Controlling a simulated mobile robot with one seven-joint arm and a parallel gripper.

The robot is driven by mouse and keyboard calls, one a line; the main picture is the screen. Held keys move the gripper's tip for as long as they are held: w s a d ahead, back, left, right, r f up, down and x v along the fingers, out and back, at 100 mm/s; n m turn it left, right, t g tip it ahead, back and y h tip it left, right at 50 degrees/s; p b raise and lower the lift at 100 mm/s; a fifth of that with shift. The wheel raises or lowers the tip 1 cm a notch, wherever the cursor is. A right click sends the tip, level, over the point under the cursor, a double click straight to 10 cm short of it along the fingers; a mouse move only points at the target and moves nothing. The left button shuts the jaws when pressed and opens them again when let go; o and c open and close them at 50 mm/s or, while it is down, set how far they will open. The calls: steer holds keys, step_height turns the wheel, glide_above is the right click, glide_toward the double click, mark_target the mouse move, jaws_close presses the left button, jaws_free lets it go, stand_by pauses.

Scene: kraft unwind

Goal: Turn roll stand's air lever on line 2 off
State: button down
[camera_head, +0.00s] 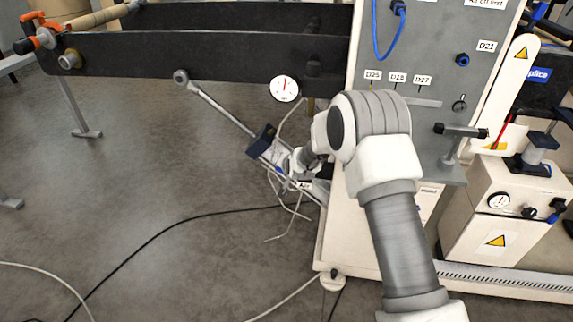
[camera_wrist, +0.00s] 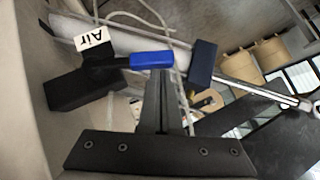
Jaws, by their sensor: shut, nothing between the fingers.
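The air lever has a blue handle (camera_wrist: 152,60) on a black valve body (camera_wrist: 80,88), beside a white "Air" label (camera_wrist: 92,40) in the wrist view. The handle points right, away from the valve body. My gripper (camera_wrist: 160,80) is shut and empty, its fingertips at the lower edge of the blue handle in the picture. I cannot tell whether they touch it. In the head view the "Air" label (camera_head: 305,184) shows low beside the roll stand's grey panel (camera_head: 430,60), and my arm hides most of the gripper and lever.
A round gauge (camera_head: 285,88) and a slanting metal rod (camera_head: 220,112) with a dark blue block (camera_head: 261,141) are close to my wrist. Black roll arms (camera_head: 200,56) extend left. Loose hoses and a black cable (camera_head: 150,240) lie on the otherwise open floor.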

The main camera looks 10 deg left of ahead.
mark_target(279, 171)
steer(key=shift+a+f+b, duration=0.45)
steer(key=shift+f+b, duration=0.15)
steer(key=shift+a+f+b, duration=0.4)
steer(key=shift+f+b, duration=0.15)
steer(key=shift+f, duration=0.05)
steer(key=shift+s+f, duration=0.1)
steer(key=s+r+p, duration=0.4)
steer(key=s+r, duration=0.3)
steer(key=r, duration=0.4)
steer(key=shift+r, duration=0.2)
steer(key=shift+a, duration=0.1)
